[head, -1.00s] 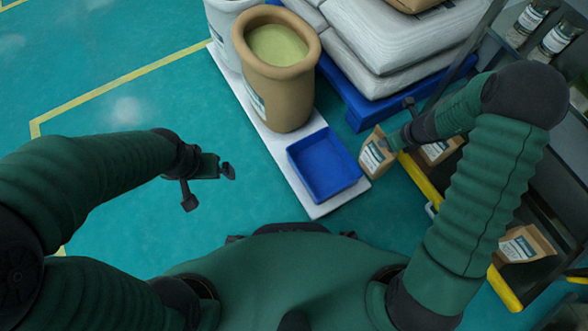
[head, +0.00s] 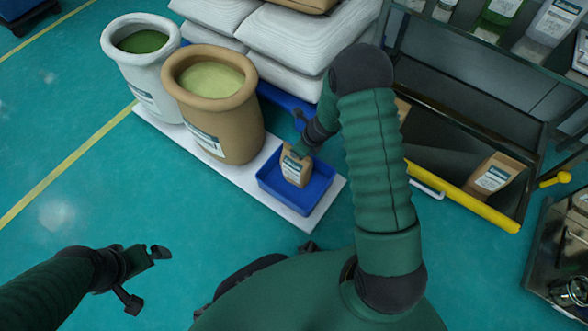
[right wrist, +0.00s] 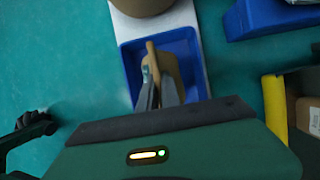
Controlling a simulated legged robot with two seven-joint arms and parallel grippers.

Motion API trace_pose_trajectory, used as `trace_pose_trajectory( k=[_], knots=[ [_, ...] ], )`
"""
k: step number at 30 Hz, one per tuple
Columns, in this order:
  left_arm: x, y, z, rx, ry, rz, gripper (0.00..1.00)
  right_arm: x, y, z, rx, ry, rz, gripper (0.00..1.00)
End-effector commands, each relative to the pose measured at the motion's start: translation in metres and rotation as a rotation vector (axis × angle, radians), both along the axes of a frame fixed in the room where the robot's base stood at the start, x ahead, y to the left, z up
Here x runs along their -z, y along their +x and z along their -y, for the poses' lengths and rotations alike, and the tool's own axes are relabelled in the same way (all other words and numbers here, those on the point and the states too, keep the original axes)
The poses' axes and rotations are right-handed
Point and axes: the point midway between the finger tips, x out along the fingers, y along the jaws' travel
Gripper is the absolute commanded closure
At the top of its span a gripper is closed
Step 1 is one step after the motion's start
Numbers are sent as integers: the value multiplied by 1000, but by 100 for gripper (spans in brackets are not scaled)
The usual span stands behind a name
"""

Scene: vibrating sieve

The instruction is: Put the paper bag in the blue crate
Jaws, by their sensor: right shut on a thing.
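The paper bag (head: 295,169) is a small brown bag with a white label. It appears over and within the outline of the blue crate (head: 314,206); I cannot tell whether it touches the crate's floor. My right gripper (head: 299,152) is shut on the top of the bag. In the right wrist view, the bag (right wrist: 167,66) stands between the fingers, with the crate (right wrist: 198,82) around it below. My left gripper (head: 158,252) is empty, with its fingers apart, over the floor at lower left.
The crate sits on a white platform (head: 318,218) beside a tan sack (head: 215,125) and a white sack (head: 142,75), both open-topped. Stacked white sacks (head: 285,50) stand behind. A dark shelf with a yellow edge (head: 470,200) holds another paper bag (head: 496,177). Open floor lies left.

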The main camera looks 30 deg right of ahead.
Motion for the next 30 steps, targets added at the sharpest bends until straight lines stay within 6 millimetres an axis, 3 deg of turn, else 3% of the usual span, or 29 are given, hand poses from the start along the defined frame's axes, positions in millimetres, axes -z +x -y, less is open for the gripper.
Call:
trace_pose_trajectory(
  k=[1, 9, 18, 19, 24, 30],
  knots=[
    [14, 0, 0, 0, 0, 0, 0, 15, 1, -1, -1, 0, 2, 100],
    [44, 0, 0, -1, 0, 0, 0, 53, 1, -1, -1, -1, 3, 100],
    [42, 0, 0, 0, 0, 0, 0, 51, 1, -1, -1, -1, 3, 100],
    [42, 0, 0, -1, 0, 0, 0, 52, 0, -1, -2, 0, 1, 92],
    [41, 0, 0, -1, 0, 0, 0, 51, 0, -1, -2, 0, 1, 71],
    [41, 0, 0, -1, 0, 0, 0, 51, 0, -1, -2, 0, 1, 71]
  ],
)
